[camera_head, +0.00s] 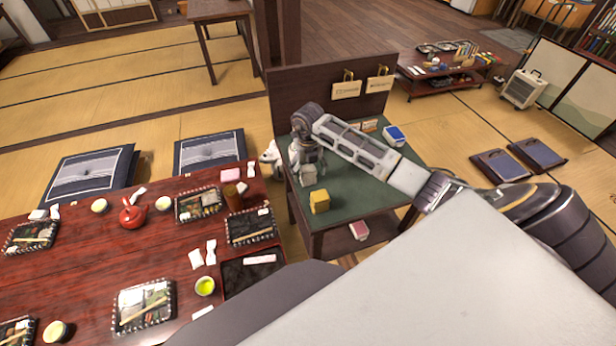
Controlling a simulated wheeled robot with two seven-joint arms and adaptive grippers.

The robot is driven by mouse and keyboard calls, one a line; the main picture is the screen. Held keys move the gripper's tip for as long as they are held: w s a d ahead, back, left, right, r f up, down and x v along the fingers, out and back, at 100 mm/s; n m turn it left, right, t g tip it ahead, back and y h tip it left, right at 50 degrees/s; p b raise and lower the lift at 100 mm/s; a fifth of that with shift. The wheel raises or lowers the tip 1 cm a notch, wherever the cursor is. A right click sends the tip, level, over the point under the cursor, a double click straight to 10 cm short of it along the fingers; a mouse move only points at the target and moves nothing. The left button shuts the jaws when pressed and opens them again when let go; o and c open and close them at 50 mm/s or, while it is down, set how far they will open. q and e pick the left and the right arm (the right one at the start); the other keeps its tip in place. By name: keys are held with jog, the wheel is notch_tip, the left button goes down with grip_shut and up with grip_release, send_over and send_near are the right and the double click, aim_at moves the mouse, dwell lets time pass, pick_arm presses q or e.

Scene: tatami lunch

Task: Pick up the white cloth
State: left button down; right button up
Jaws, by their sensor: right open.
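A small whitish-grey folded block, apparently the white cloth (308,176), lies near the left side of the green-topped stand (350,182). My right gripper (309,163) points down just above it, open. It partly covers the far side of the cloth, and I cannot tell whether the fingers touch it. A yellow folded cloth (319,202) lies just in front of the white one. My left gripper is not in view.
A blue-and-white box (394,136) sits on the stand, below its upright back panel (300,90) with two hanging signs. A white pot (271,156) is at the stand's left edge. The red dining table (80,285) with trays is at left.

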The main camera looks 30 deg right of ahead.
aim_at(308, 169)
jog(key=c, duration=1.1)
jog(key=shift+r, duration=0.1)
jog(key=shift+r+b, duration=0.35)
jog(key=shift+r, duration=4.6)
jog(key=o, duration=0.4)
jog(key=shift+c, duration=1.5)
